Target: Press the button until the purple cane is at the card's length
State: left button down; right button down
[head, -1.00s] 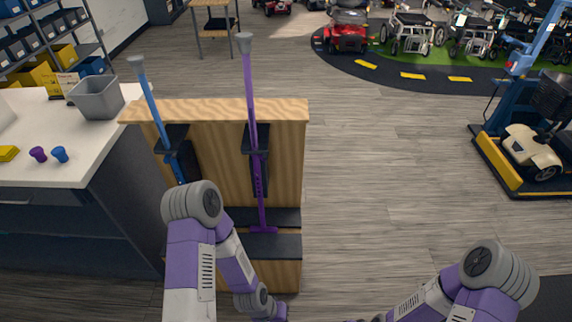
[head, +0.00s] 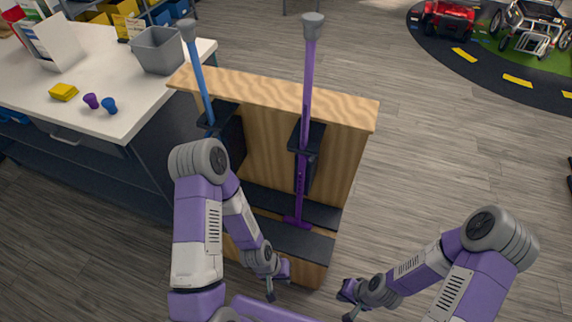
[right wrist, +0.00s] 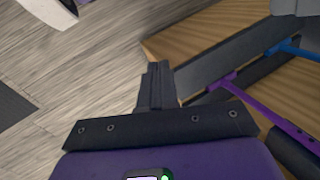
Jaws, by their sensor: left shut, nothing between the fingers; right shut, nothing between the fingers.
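The purple cane (head: 308,80) stands upright in the right black holder of a wooden stand, grey end up; it also shows in the right wrist view (right wrist: 258,112). Dark marks run along its lower shaft, but I cannot single out the button. The blue cane (head: 200,80) stands in the left holder, partly hidden by my left arm. A white folded card (head: 52,42) stands on the table; its print is unreadable. My left gripper (head: 271,296) is shut and empty, low before the stand. My right gripper (head: 347,316) is shut and empty, right of the stand's base; its fingers (right wrist: 157,85) point toward the stand's corner.
The wooden stand (head: 340,115) stands on the floor beside the white table (head: 120,115). On the table are a grey bin (head: 160,50), a yellow block (head: 63,92), a purple knob (head: 91,101) and a blue knob (head: 109,106).

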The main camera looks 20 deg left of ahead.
aim_at(300, 173)
jog(key=w+a+r+n+t+y+b, duration=0.1)
jog(key=w+a+r+t+b, duration=0.15)
jog(key=w+a, duration=0.25)
jog(key=w+a+r+n+t+b, duration=0.1)
jog(key=w+a+t, duration=0.25)
jog(key=w, duration=0.25)
jog(key=w+a+r+t+y+b, duration=0.1)
jog(key=w+a+r+t+y, duration=0.1)
jog(key=a+r, duration=0.5)
jog(key=w+a+r+n+t+y+b, duration=0.1)
jog(key=a+r+t+y+b, duration=0.1)
jog(key=a+r, duration=0.5)
jog(key=shift+w+r+t+y+b, duration=0.3)
jog(key=shift+w+t+y, duration=0.1)
jog(key=shift+t+y, duration=0.5)
jog(key=shift+w, duration=0.1)
jog(key=w, duration=0.8)
jog(key=shift+w+d+p, duration=0.3)
jog(key=shift+d+p, duration=0.05)
jog(key=shift+p, duration=0.05)
